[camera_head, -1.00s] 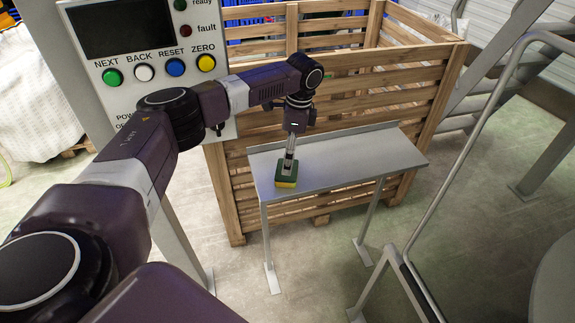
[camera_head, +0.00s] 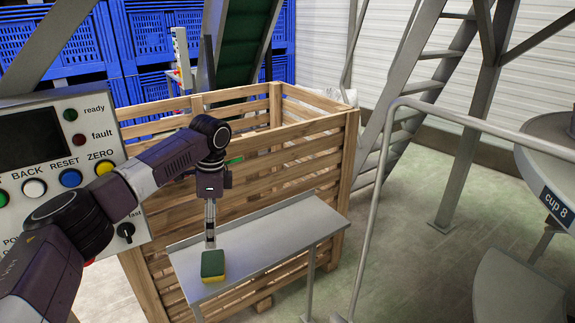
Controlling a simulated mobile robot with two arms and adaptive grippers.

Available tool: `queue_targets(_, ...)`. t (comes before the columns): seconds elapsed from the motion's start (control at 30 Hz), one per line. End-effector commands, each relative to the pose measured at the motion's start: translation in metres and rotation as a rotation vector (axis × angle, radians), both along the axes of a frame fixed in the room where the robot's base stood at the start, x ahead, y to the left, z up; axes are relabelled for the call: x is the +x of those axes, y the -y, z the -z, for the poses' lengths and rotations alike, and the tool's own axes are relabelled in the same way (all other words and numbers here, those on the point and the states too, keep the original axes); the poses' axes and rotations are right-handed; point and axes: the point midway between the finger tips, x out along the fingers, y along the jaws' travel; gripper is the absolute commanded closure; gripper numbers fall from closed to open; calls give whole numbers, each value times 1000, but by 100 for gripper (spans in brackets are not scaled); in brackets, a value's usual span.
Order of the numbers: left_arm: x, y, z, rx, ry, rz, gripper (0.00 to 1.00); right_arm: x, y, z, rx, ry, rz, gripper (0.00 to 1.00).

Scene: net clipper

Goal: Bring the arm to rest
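My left gripper (camera_head: 210,242) comes in from the left and points straight down above a small grey metal bench (camera_head: 285,228). A sponge (camera_head: 213,266), green on top and yellow below, lies near the bench's left end. The narrow fingertips end right at the sponge's far edge. I cannot tell whether they touch it, and the finger gap does not show from this side. My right gripper is out of view.
A slatted wooden crate (camera_head: 316,160) stands right behind the bench. A control panel (camera_head: 45,150) with coloured buttons is at the left, partly behind my arm. A handrail (camera_head: 368,190) rises on the right, with a round "cup 8" machine (camera_head: 548,140) beyond.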

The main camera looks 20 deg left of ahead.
Motion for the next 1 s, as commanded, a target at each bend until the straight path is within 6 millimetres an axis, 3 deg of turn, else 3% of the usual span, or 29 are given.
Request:
queue_targets(0.17, -6, 19, 25, 5, -12, 31, 15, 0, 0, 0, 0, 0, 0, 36)
queue_targets(0.27, -18, 52, 64, 5, -20, 77, 15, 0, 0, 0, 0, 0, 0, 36)
queue_targets(0.4, -47, 110, 123, -22, -8, 132, 15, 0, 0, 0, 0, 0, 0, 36)
queue_targets(0.6, -97, 185, 182, -107, 39, 141, 15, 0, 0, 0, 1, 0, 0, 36)
queue_targets(0.8, -156, 244, 215, -228, 107, 47, 15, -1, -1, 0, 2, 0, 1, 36)
queue_targets(1.0, -209, 269, 223, -332, 179, -155, 15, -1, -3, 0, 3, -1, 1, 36)
